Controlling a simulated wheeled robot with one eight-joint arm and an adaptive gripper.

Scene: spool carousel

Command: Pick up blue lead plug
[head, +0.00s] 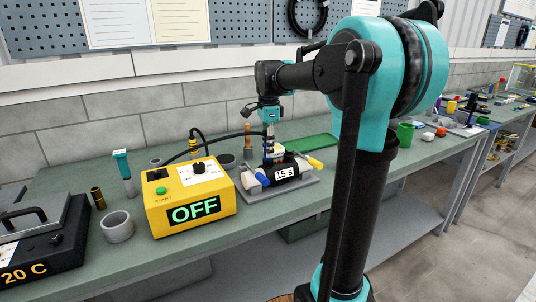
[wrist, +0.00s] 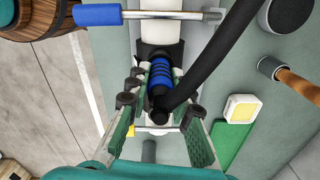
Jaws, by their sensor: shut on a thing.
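The blue lead plug (wrist: 160,74), a ribbed blue body with black ends, is between my gripper's fingers in the wrist view. A thick black cable curves from it to the upper right. My gripper (wrist: 157,84) is shut on the plug. In the head view my gripper (head: 268,143) points down over the black device labelled 15 S (head: 290,172); the plug is too small to make out there. I cannot tell whether the plug's lower end is seated in something.
A yellow box (head: 165,218) showing OFF stands left of the black device, with a grey cup (head: 117,228) beside it. A green mug (head: 405,133) stands to the right.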

